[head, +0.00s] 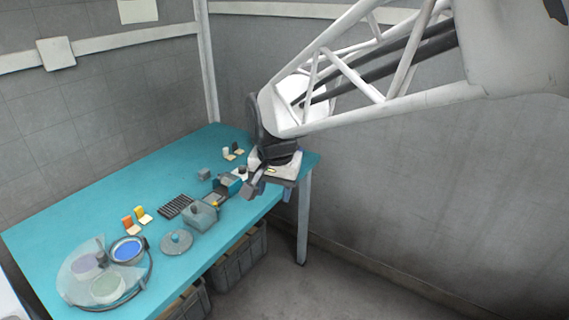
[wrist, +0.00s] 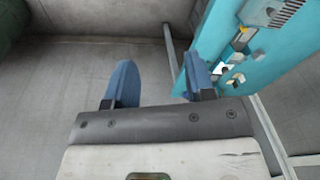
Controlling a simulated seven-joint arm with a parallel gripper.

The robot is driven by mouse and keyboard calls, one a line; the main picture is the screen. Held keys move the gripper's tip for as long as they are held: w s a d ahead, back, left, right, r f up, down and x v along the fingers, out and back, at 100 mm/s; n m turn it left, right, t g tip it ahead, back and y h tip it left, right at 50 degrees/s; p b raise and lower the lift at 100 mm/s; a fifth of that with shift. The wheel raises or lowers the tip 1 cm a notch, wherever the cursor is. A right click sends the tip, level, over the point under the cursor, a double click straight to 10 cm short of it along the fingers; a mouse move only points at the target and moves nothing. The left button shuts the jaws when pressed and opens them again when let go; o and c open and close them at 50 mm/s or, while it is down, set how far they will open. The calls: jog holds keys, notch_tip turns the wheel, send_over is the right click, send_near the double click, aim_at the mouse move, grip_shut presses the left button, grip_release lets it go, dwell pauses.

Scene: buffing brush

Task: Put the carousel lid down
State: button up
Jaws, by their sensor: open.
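A round carousel (head: 128,292) sits at the near left end of the teal table. A clear disc-shaped lid (head: 72,272) with a dark knob (head: 101,243) lies over much of it, and purple and green pads show through. A blue pad (head: 127,250) in a dark ring looks uncovered. I cannot tell whether the lid is seated. My gripper (head: 250,191) is at the table's far right end, well away from the carousel. In the wrist view its two blue fingers (wrist: 160,83) are spread, with nothing between them.
A small grey disc with a teal knob (head: 176,243) lies near the front edge. A grey box (head: 199,217), a dark slotted rack (head: 176,207) and orange and yellow pieces (head: 138,217) stand mid-table. The table (head: 75,217) is clear along its back left.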

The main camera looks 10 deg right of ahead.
jog(key=s+d+n, duration=0.2)
jog(key=s+d, duration=0.2)
jog(key=s, duration=0.5)
jog(key=s+d+n+t, duration=0.1)
jog(key=s+d+n, duration=0.2)
jog(key=s+d, duration=0.2)
jog(key=s, duration=0.3)
jog(key=shift+s+d, duration=0.2)
jog(key=shift+s, duration=0.2)
jog(key=shift+o, duration=0.6)
dwell(0.6)
